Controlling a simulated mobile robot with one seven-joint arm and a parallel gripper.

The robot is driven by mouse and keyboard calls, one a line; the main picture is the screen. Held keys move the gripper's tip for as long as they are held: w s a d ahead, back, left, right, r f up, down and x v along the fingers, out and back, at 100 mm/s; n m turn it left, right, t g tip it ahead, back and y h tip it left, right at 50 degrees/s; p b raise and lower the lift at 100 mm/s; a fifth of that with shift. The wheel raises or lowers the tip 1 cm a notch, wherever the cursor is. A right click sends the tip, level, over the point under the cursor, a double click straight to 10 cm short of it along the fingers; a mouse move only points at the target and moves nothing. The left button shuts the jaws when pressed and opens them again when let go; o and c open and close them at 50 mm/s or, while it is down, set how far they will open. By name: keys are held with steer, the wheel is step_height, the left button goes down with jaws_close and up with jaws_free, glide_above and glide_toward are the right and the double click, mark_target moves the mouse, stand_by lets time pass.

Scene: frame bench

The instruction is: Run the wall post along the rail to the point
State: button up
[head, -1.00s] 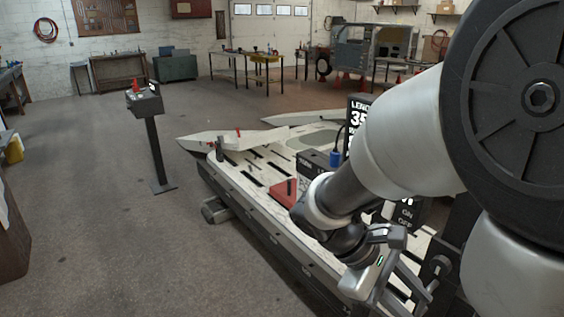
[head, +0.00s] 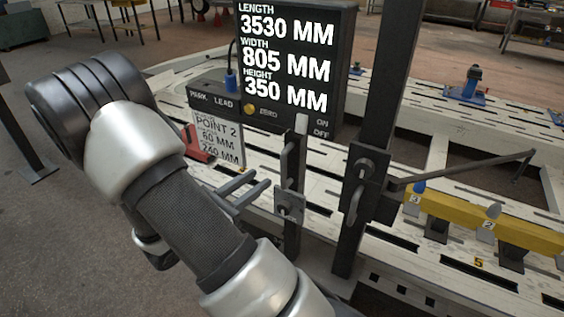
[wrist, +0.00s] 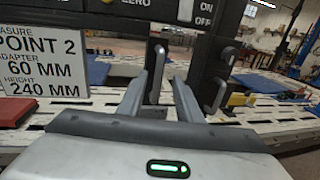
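A tall dark upright post (head: 389,80) stands on the bench, with a plate and grey pull handle (head: 354,205) low on its face. A thinner dark upright (head: 292,235) stands to its left with a small bracket. I cannot tell for sure which is the wall post. My gripper (head: 262,185) is open and empty, its fingers pointing right toward the thinner upright. In the wrist view my gripper (wrist: 161,78) has its fingers apart, with a grey handle (wrist: 155,74) beyond and between the tips. Contact is not visible. The rail is not clearly identifiable.
A display box (head: 293,50) reads 3530, 805 and 350 MM. A card (head: 218,142) below it reads POINT 2, 60 MM, 240 MM. A yellow bar (head: 528,235) with numbered tags lies right, and a thin arm (head: 462,170) reaches over there. Open floor is at left.

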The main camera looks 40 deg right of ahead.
mark_target(282, 163)
steer(key=d, duration=0.3)
steer(key=w+d, duration=0.1)
steer(key=d, duration=0.3)
steer(key=w+d+b, duration=0.1)
steer(key=d, duration=0.3)
steer(key=shift+w+d, duration=0.15)
steer(key=shift+d, duration=0.1)
steer(key=shift+c, duration=0.4)
jaws_close()
